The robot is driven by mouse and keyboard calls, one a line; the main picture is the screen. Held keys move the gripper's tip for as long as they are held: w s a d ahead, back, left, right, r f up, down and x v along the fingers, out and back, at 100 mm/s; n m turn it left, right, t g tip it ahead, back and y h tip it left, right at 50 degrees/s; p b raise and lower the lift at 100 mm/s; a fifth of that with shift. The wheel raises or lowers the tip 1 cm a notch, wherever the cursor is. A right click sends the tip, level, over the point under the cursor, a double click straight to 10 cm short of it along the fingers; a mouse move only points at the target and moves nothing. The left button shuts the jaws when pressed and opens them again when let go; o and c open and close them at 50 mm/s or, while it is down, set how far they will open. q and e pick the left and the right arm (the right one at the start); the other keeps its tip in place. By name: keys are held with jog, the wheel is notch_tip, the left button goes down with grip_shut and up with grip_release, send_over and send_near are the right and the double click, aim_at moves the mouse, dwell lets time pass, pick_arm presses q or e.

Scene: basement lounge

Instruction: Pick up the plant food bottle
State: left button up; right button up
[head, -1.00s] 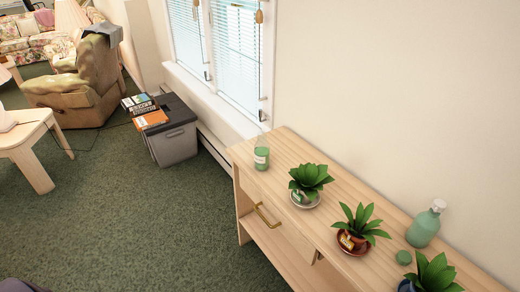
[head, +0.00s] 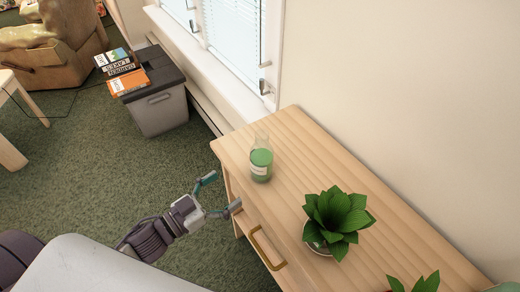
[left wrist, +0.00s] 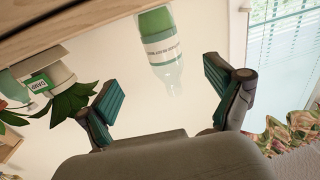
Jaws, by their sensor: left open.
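The plant food bottle (head: 261,164), clear with green liquid and a white label, stands upright near the far left end of the wooden console table (head: 296,140). My left gripper (head: 214,194) is open and empty at the table's front edge, to the left of and nearer than the bottle, not touching it. In the left wrist view, which looks upside down, the bottle (left wrist: 161,45) shows beyond and between the open fingers (left wrist: 162,95). Its label writing is too small to read surely. My right gripper is not in view.
A leafy potted plant (head: 337,217) stands to the right of the bottle, with another plant (head: 415,284) at the bottom edge. A brass drawer handle (head: 266,248) is on the table's front. A grey bin (head: 159,107) with books (head: 124,73) stands by the window. Green carpet is clear between.

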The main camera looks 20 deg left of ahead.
aim_at(253, 168)
pick_arm(q)
jog(key=x, duration=0.6)
jog(key=shift+w+d+r+p, duration=0.1)
jog(key=shift+w+p, duration=0.05)
jog(key=shift+p, duration=0.25)
jog(key=shift+w+d, duration=0.15)
jog(key=shift+w, duration=0.2)
jog(key=shift+w+d, duration=0.25)
jog(key=shift+w, duration=0.2)
jog(key=p+x, duration=0.1)
jog(key=x, duration=0.2)
jog(key=shift+w+d, duration=0.1)
jog(key=shift+w, duration=0.35)
jog(key=shift+w+d, duration=0.2)
jog(key=shift+w, duration=0.15)
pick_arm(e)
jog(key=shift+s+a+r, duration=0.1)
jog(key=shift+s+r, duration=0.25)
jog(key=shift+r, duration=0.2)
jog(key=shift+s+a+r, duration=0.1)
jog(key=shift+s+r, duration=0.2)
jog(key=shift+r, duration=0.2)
pick_arm(q)
jog(key=shift+s, duration=0.1)
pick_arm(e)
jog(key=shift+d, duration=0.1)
